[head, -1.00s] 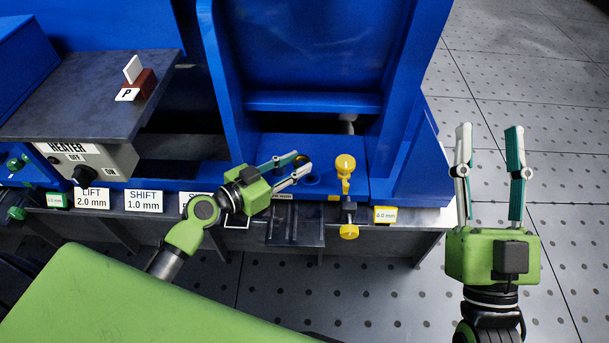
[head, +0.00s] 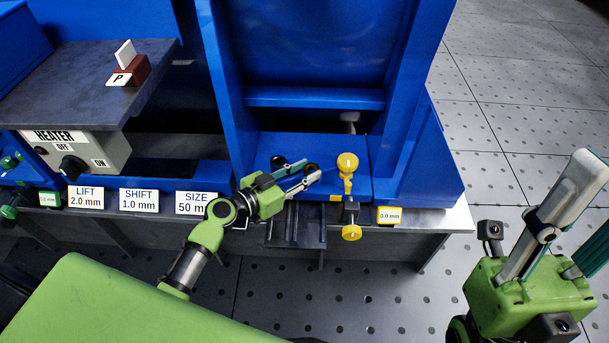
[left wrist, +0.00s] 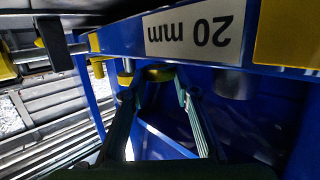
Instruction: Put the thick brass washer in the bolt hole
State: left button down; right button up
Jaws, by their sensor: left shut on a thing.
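My left gripper (head: 302,169) is over the blue ledge at the foot of the press frame. I cannot make out the bolt hole; the left fingers cover that part of the ledge. My right gripper (head: 597,207) is raised at the far right, its fingers apart and empty, partly cut off by the picture edge.
A yellow knobbed post (head: 347,163) stands just right of the left gripper. The blue frame's uprights rise behind and to the right. A heater box (head: 78,152) and size signs (head: 138,201) line the left. A 20 mm label (left wrist: 195,27) appears upside down near the left fingers.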

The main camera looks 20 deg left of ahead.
pick_arm(q)
jog(key=shift+f, duration=0.3)
jog(key=shift+f+b, duration=0.6)
jog(key=shift+b, duration=0.3)
jog(key=c, duration=1.6)
grip_release()
